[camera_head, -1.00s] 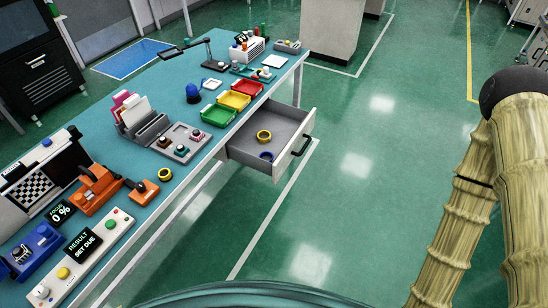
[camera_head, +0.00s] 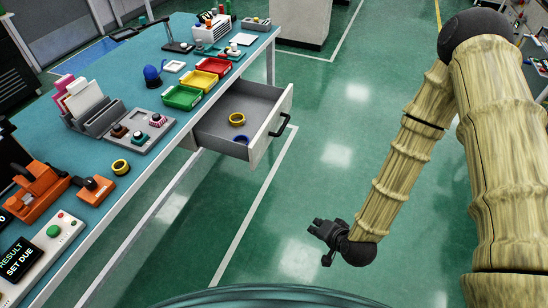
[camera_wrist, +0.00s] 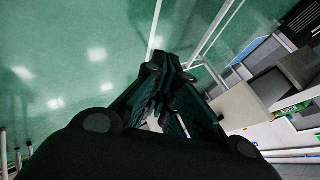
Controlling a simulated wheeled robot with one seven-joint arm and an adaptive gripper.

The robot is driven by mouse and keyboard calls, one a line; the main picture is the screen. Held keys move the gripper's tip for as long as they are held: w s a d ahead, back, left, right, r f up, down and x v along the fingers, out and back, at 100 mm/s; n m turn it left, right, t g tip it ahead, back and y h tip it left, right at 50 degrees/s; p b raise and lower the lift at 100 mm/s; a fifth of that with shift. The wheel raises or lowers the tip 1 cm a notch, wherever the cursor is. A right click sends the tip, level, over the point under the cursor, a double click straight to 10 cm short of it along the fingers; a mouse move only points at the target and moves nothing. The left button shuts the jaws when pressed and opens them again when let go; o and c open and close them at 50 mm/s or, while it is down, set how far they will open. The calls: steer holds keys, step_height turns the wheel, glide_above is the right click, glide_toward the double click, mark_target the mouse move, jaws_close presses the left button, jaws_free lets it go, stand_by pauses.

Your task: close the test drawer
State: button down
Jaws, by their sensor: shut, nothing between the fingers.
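The test drawer (camera_head: 213,139) is a grey tray with a pale front and a dark handle (camera_head: 280,126), pulled out from under the teal bench. A yellow ring (camera_head: 237,119) and a blue ring (camera_head: 241,139) lie in it. My gripper (camera_head: 321,229) is dark, shut and empty over the open floor, below and to the right of the drawer in the head view, apart from it. In the wrist view my gripper's fingers (camera_wrist: 175,68) meet near the middle. What looks like the drawer (camera_wrist: 240,105) shows there at right, partly hidden by a finger.
The bench top (camera_head: 130,200) carries red, yellow and green bins (camera_head: 183,97), a grey fixture (camera_head: 139,132), an orange device (camera_head: 42,190) and a control box (camera_head: 45,250). The green floor (camera_head: 335,165) right of the drawer is clear.

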mark_target(268, 136)
steer(key=shift+w+a+r+m+t+y+b, duration=0.65)
steer(key=shift+w+a+r+m+t+b, duration=0.65)
steer(key=shift+w+a+b, duration=2.15)
steer(key=shift+w+a+r+m+t+y+b, duration=0.85)
steer(key=shift+w+a+r+t, duration=0.65)
steer(key=shift+w, duration=3.9)
steer(key=shift+w+a+r+m+t+y+b, duration=0.5)
steer(key=shift+w+a+r+m+t+b, duration=0.9)
steer(key=shift+w+a+b, duration=2.15)
steer(key=shift+w+d+f+p, duration=0.2)
steer(key=shift+w+d+p, duration=0.45)
steer(key=shift+w+p, duration=0.4)
